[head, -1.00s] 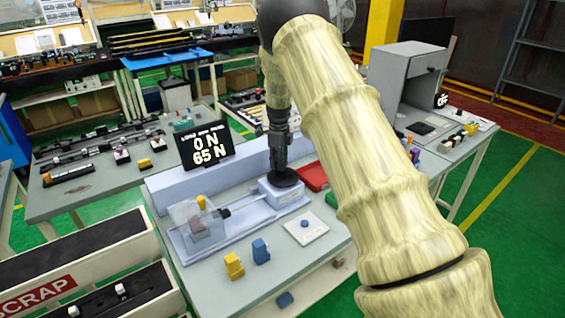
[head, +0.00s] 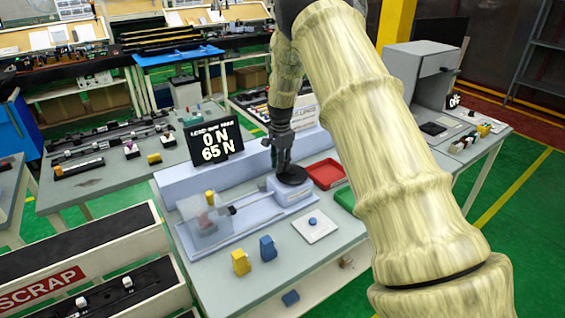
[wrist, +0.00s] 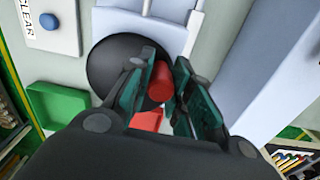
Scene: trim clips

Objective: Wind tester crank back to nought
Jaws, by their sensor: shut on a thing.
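The tester (head: 240,222) is a pale blue bench unit with a black round crank disc (head: 293,175) at its right end. The crank's red knob (wrist: 160,80) stands on the disc in the wrist view. My gripper (head: 284,168) points down over the disc and is shut on the red knob, with a finger on each side of it. In the head view the knob is hidden by the fingers. The black display (head: 213,144) behind the tester reads 0 N above 65 N. A yellow clip (head: 210,197) sits inside the clear guard (head: 197,222) at the tester's left end.
A white plate with a blue button (head: 314,224) lies in front of the tester, marked CLEAR in the wrist view. Yellow (head: 241,263) and blue (head: 267,248) clips stand near the bench's front. A red tray (head: 326,173) and green tray (wrist: 60,104) lie beside the crank.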

